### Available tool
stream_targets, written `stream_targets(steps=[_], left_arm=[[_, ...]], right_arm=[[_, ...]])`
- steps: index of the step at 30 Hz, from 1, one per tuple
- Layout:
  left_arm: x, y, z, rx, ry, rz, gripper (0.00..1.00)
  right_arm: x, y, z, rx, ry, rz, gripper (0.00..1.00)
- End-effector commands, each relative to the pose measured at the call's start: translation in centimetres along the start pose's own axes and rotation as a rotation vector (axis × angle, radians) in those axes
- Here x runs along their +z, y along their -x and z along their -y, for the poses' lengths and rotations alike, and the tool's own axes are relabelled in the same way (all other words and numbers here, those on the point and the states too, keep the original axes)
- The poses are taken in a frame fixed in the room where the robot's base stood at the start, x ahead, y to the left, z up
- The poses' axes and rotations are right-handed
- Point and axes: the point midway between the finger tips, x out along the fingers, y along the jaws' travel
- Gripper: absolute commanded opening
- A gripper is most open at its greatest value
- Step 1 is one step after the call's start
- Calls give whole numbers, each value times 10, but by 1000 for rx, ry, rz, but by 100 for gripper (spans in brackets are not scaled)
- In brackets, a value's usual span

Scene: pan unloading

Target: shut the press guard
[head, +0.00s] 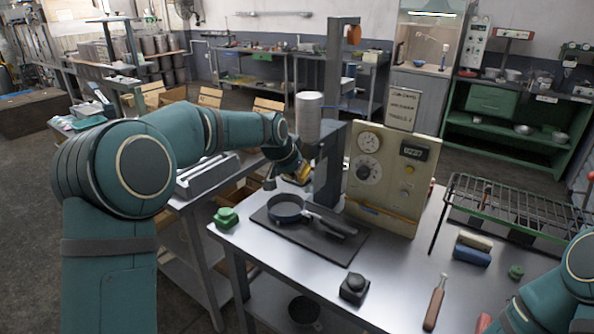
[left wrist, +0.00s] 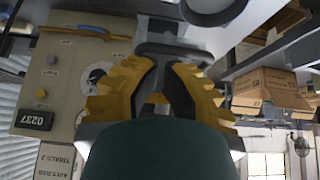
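The press stands on the steel table, with a dark column (head: 327,165), a pale cylinder (head: 308,118) on top and a beige control panel (head: 392,175) on its right. A dark pan (head: 287,208) lies on the black base plate (head: 333,244) in front of it. I cannot pick out a separate guard with certainty. My left gripper (head: 300,173) is just left of the column, partly hidden. In the left wrist view its yellow fingers (left wrist: 160,75) are apart, with a grey part of the press behind them; contact is unclear. My right gripper is not in view; only its arm shows.
A green knob-like object (head: 226,217) is at the table's left edge. A black block (head: 354,287) and a brown-handled tool (head: 435,303) lie in front. A wire rack (head: 515,205), a blue block (head: 471,255) and a small green piece (head: 516,271) are on the right.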

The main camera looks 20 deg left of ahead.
Motion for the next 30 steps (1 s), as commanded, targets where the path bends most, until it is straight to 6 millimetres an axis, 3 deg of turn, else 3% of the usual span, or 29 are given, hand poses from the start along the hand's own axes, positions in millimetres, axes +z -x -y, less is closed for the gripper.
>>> stream_targets(steps=[8, 21, 30], left_arm=[[4, -6, 0, 0, 0, 1, 0], [56, -82, 0, 1, 1, 3, 0], [61, -90, 0, 1, 1, 3, 0]], right_arm=[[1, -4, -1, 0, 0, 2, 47], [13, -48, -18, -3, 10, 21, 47], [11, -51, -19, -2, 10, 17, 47]])
